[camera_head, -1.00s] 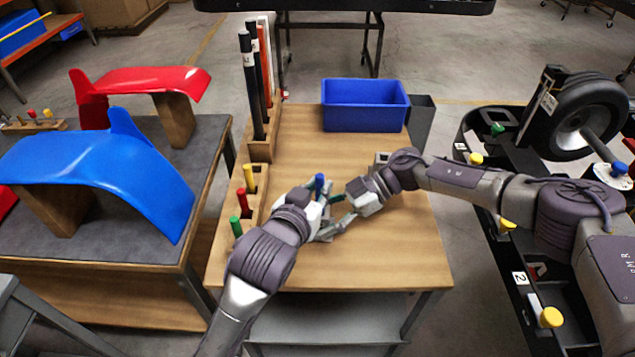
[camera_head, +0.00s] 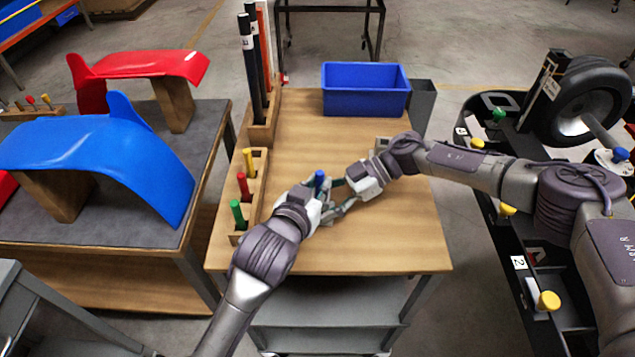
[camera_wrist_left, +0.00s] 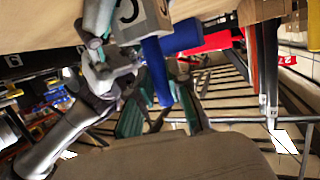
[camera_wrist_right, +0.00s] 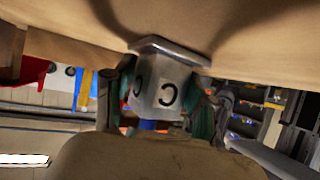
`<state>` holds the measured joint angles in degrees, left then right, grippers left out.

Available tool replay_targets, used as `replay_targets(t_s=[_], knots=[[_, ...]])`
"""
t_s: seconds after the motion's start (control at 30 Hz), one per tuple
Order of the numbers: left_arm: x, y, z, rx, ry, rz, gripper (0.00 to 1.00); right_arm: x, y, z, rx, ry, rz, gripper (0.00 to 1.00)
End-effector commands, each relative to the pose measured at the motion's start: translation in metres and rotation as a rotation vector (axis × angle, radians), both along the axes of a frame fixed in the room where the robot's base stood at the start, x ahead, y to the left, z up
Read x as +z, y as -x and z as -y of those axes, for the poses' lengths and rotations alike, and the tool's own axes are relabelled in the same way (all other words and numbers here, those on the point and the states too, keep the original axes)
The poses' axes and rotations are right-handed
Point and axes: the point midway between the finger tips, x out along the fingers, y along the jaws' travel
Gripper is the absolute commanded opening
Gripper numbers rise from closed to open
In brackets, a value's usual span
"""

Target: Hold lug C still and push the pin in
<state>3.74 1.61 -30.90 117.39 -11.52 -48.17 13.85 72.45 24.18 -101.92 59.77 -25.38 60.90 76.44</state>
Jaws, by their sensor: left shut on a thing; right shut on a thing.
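Lug C is a grey block marked C (camera_wrist_right: 165,85) with a flat plate at one end, in the right wrist view. My right gripper (camera_wrist_right: 160,108) is shut on it, with a finger on either side. The blue pin (camera_head: 320,180) shows as a small blue end between my grippers over the table. It also shows in the left wrist view (camera_wrist_left: 158,72), between the green-padded fingers of my left gripper (camera_wrist_left: 160,112), which is shut on it. The pin is close against the lug. How deep it sits is hidden.
The wooden table (camera_head: 390,235) has free room in front of and right of my grippers. A rack (camera_head: 242,225) with green, red and yellow pins stands at left, with tall rods behind it. A blue bin (camera_head: 365,102) stands at the back. The kart (camera_head: 520,255) is at right.

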Motion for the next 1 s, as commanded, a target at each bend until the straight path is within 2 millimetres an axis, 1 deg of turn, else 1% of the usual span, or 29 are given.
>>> replay_targets(t_s=[0.13, 0.17, 0.3, 0.33, 0.6, 0.73, 0.87, 1.0], knots=[[0.000, 0.000, 0.000, 0.000, 0.000, 0.001, 0.00, 0.000, 0.000, 0.000, -0.001, 0.001, 0.001, 0.25], [0.000, 0.000, 0.000, 0.000, 0.000, 0.001, 0.19, 0.000, 0.000, 0.000, -0.001, 0.001, 0.001, 0.25], [0.000, 0.000, 0.000, 0.000, 0.000, 0.001, 0.42, 0.000, 0.000, 0.000, -0.001, 0.001, 0.001, 0.25], [0.000, 0.000, 0.000, 0.000, 0.000, 0.001, 0.47, 0.000, 0.000, 0.000, 0.000, 0.001, 0.002, 0.25], [0.000, 0.000, 0.000, 0.000, 0.000, -0.001, 0.47, 0.000, 0.000, 0.000, 0.000, 0.001, 0.002, 0.25], [0.002, 0.008, -0.003, 0.000, 0.000, -0.001, 0.47, 0.000, 0.000, 0.000, 0.000, 0.001, 0.002, 0.25], [0.008, 0.027, -0.010, 0.000, 0.002, -0.001, 0.47, 0.000, 0.000, 0.000, 0.000, 0.001, 0.002, 0.25], [0.017, 0.055, -0.020, -0.001, 0.000, -0.001, 0.47, 0.000, 0.000, 0.000, 0.000, 0.001, 0.002, 0.25]])
